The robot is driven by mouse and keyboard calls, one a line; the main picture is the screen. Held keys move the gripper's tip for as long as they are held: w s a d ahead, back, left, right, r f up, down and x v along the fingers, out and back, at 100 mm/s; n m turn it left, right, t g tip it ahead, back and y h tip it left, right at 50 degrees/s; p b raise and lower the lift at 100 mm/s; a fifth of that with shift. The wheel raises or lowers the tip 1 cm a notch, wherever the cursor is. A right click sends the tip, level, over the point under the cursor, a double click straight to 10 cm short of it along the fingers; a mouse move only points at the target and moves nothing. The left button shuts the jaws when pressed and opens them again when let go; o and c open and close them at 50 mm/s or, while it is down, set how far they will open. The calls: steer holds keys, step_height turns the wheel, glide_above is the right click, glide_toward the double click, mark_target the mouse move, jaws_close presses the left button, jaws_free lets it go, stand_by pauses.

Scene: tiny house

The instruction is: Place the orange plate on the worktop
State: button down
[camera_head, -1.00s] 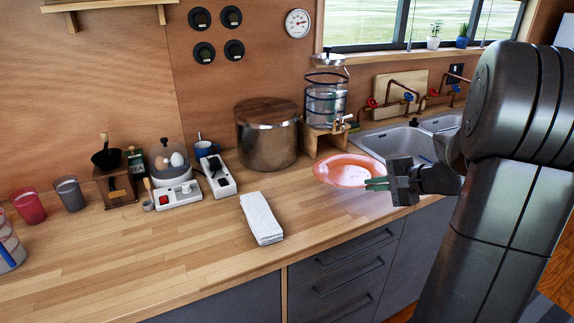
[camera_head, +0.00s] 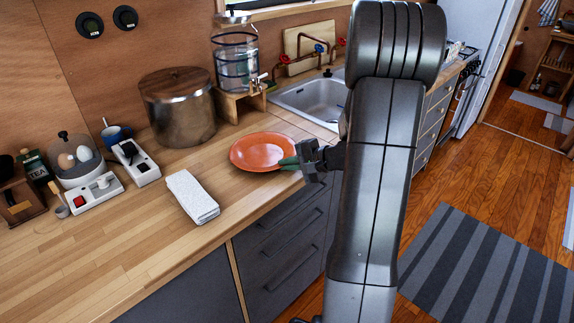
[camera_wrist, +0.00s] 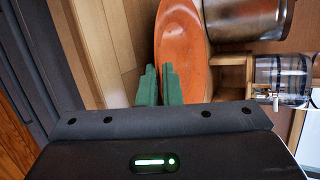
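The orange plate (camera_head: 258,151) is at the front right part of the wooden worktop (camera_head: 130,232), near the sink. I cannot tell whether it rests on the worktop or is slightly above it. My gripper (camera_head: 290,161) is at the plate's right rim. In the wrist view the plate (camera_wrist: 180,45) is seen at a steep slant, with the green fingertips (camera_wrist: 159,82) close together on either side of its near rim. The gripper looks shut on the rim; the exact contact is hidden.
A white folded towel (camera_head: 192,197) lies left of the plate. Behind are a large metal pot (camera_head: 178,110) and a water dispenser (camera_head: 236,62) on a wooden stand (camera_head: 240,104). The sink (camera_head: 312,98) is partly behind my arm. Worktop at the front left is clear.

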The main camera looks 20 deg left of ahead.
steer(key=shift+f, duration=0.2)
steer(key=c, duration=1.9)
jaws_free()
steer(key=v, duration=1.2)
steer(key=shift+b, duration=0.4)
